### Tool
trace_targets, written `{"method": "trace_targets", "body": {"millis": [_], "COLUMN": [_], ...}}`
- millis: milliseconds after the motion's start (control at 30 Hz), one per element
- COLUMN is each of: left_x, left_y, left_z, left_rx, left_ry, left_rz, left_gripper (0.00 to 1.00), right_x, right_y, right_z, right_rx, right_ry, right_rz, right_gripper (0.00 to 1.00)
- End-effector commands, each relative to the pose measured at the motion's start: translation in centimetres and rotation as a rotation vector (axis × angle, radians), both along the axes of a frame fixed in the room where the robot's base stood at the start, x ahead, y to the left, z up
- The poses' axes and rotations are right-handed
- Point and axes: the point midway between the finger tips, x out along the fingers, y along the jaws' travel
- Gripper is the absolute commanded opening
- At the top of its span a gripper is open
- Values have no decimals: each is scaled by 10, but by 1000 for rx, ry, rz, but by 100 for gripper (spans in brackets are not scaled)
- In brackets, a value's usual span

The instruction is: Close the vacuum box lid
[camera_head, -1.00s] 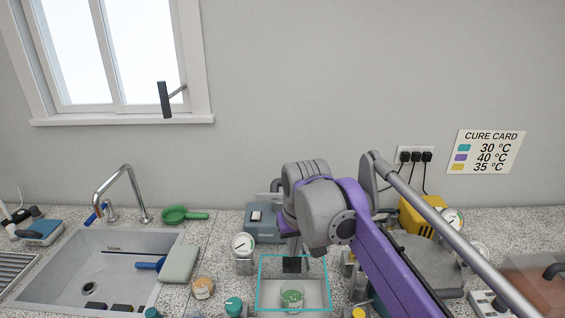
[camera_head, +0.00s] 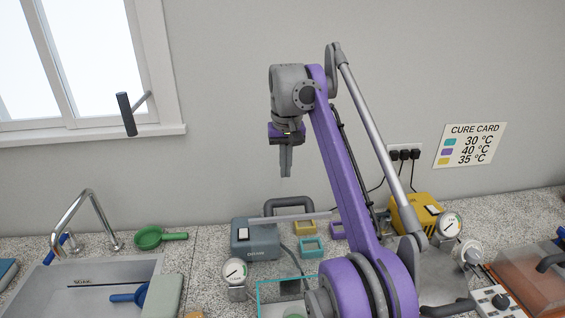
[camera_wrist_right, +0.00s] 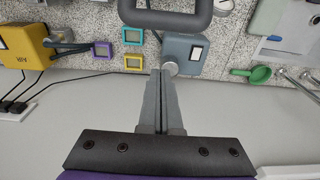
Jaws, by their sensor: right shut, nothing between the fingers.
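The vacuum box (camera_head: 259,297) shows at the bottom of the head view as a teal-edged box, partly hidden by my right arm and cut off by the frame. A pale bar (camera_head: 290,217) with a dark handle (camera_head: 288,205) stands behind and above it. This looks like the raised lid's edge, but I cannot tell for sure. The handle also shows large in the right wrist view (camera_wrist_right: 165,20). My right gripper (camera_head: 286,174) is shut and empty, pointing down above the handle and apart from it. Its fingers show in the wrist view (camera_wrist_right: 161,75). My left gripper is not in view.
A blue-grey pump unit (camera_head: 255,240) and a round gauge (camera_head: 234,271) stand left of the box. Small coloured frames, including a teal one (camera_head: 311,247), lie behind. A yellow unit (camera_head: 416,213) stands right; the sink (camera_head: 90,285) is left.

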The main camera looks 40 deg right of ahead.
Motion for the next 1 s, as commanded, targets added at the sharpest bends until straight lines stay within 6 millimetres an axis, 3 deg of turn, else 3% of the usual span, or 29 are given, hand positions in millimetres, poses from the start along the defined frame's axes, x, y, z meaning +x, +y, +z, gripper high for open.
{"method": "trace_targets", "body": {"millis": [33, 233, 533, 1000], "left_x": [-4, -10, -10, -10], "left_y": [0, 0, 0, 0], "left_z": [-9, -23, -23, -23], "left_rx": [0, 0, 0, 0], "left_ry": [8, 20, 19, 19], "left_rz": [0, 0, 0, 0], "left_gripper": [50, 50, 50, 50], "right_x": [0, 5, -24, -29], "right_y": [0, -2, 14, 17], "right_z": [-17, -58, -45, -44], "right_rx": [1, 0, 0, -1], "right_ry": [4, 1, -2, -3], "right_rz": [1, 1, 1, 1], "right_gripper": [0, 0, 0, 0]}}
